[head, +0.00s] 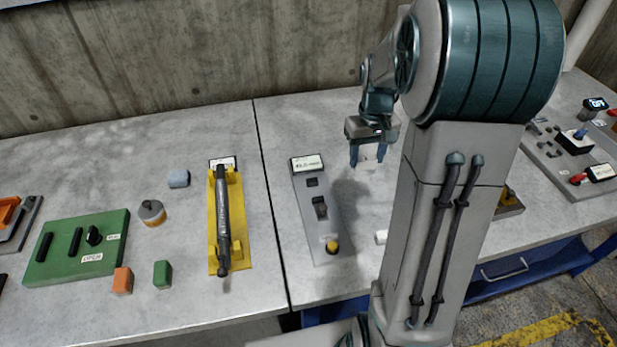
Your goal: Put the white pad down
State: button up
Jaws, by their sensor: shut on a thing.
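My gripper (369,158) points down above the grey workbench, to the right of the grey switch panel. Its two fingers are shut on the white pad (369,151), a small pale piece showing between them. The pad appears to be held above the bench top, with a shadow on the bench to the left. My arm hides part of the bench to the right of the gripper.
The grey switch panel (317,213) lies left of my gripper. A yellow holder (240,245) with a dark bar, a green panel (70,268) and several small blocks stand further left. Bare bench (275,135) shows behind.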

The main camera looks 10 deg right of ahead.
jog(key=w+a+f, duration=0.1)
jog(key=a+f, duration=0.1)
jog(key=a, duration=0.1)
jog(key=w+a+f+p, duration=0.1)
jog(key=a+f, duration=0.1)
jog(key=a, duration=0.2)
jog(key=w+a+f+p, duration=0.1)
jog(key=a+f, duration=0.1)
jog(key=a, duration=0.2)
jog(key=shift+w+a+f, duration=0.1)
jog(key=shift+w+f, duration=0.15)
jog(key=shift+f, duration=0.1)
jog(key=shift+a+f+p, duration=0.1)
jog(key=shift+f+p, duration=0.1)
jog(key=shift+p, duration=0.1)
jog(key=shift+f+p, duration=0.45)
jog(key=shift+f, duration=1.45)
jog(key=shift+f, duration=0.1)
jog(key=o, duration=1)
jog(key=shift+c, duration=0.2)
